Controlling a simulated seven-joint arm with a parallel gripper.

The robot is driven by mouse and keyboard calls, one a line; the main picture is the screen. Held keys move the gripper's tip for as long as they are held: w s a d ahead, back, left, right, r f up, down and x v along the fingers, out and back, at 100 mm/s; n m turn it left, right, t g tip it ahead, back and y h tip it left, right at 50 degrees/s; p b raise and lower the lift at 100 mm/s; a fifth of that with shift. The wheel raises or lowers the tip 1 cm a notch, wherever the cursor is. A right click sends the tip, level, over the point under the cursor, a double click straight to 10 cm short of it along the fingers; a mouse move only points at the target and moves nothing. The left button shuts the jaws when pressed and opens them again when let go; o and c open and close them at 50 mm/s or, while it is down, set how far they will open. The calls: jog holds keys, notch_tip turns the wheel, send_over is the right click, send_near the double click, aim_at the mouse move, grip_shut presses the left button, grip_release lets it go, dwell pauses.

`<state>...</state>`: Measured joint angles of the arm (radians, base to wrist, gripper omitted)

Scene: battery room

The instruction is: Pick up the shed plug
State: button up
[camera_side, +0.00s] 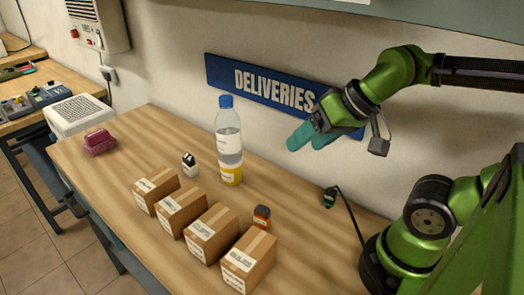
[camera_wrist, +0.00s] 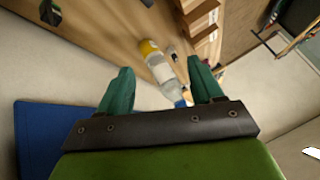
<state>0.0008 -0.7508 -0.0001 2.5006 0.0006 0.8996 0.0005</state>
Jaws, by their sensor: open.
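A small dark plug with a cable (camera_side: 330,197) lies on the wooden bench near the wall, toward the right in the side view. Its label is too small to read, so I cannot confirm that it is the shed plug. A dark object at the top left of the wrist view (camera_wrist: 50,12) may be the same plug. My gripper (camera_side: 312,137) is raised in front of the blue sign, above the bench and well apart from the plug. Its teal fingers are spread and empty. In the wrist view the gripper (camera_wrist: 160,70) has the bottle visible beyond its fingers.
A clear bottle (camera_side: 228,140) with a blue cap stands mid-bench. Several cardboard boxes (camera_side: 211,233) line the front edge. A small orange-and-black item (camera_side: 262,217), a black-and-white item (camera_side: 190,163) and a maroon object (camera_side: 99,142) sit around them. The DELIVERIES sign (camera_side: 240,78) is behind.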

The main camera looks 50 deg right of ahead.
jog(key=shift+c, duration=0.6)
